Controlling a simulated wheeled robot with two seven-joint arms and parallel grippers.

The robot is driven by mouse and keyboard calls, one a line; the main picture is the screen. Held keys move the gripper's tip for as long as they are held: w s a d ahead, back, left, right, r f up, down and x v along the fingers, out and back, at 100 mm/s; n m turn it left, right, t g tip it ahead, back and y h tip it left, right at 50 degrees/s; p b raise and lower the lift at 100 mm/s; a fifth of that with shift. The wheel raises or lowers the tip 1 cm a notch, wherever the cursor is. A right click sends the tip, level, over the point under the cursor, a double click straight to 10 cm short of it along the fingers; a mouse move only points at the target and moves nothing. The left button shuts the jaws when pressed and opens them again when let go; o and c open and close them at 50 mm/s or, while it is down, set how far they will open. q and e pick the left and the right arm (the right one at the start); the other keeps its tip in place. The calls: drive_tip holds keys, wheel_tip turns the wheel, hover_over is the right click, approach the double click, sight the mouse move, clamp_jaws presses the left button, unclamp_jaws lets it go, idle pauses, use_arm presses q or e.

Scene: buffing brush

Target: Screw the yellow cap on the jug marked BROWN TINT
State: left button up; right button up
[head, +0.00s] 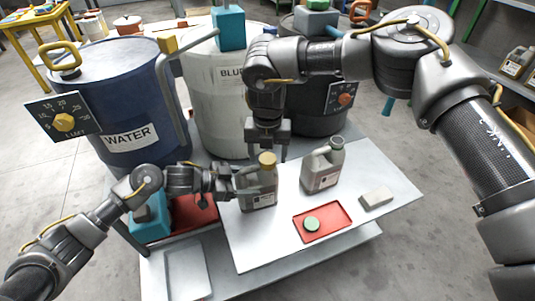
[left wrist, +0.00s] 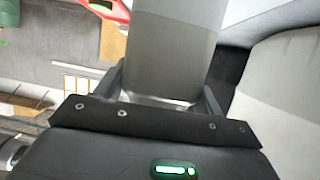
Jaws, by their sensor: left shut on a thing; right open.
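A grey-brown jug (head: 258,200) stands at the left part of the white tabletop; its label is too small to read. A yellow cap (head: 267,159) sits at the top of its neck; I cannot tell how tightly. My left gripper (head: 238,187) is shut on this jug from the left; the jug's grey body (left wrist: 175,50) fills the space between the fingers in the left wrist view. My right gripper (head: 268,146) points down, open, just above or around the cap; whether it touches is unclear. A second grey jug (head: 322,170), uncapped, stands to the right.
A red tray (head: 340,214) holds a green cap (head: 311,224) at the front. A pale block (head: 377,198) lies right of it. Behind the table stand a blue WATER drum (head: 115,90), a white drum (head: 225,90) and a dark drum (head: 335,115). The tabletop's front left is clear.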

wheel_tip(320, 180, up, 11)
drive_tip(key=shift+r, duration=0.2)
idle(0.3)
use_arm(q)
drive_tip(key=o, duration=2)
drive_tip(key=shift+c, duration=0.2)
drive_tip(key=p+v, duration=0.1)
drive_tip(key=v, duration=1)
use_arm(e)
drive_tip(key=shift+r, duration=0.75)
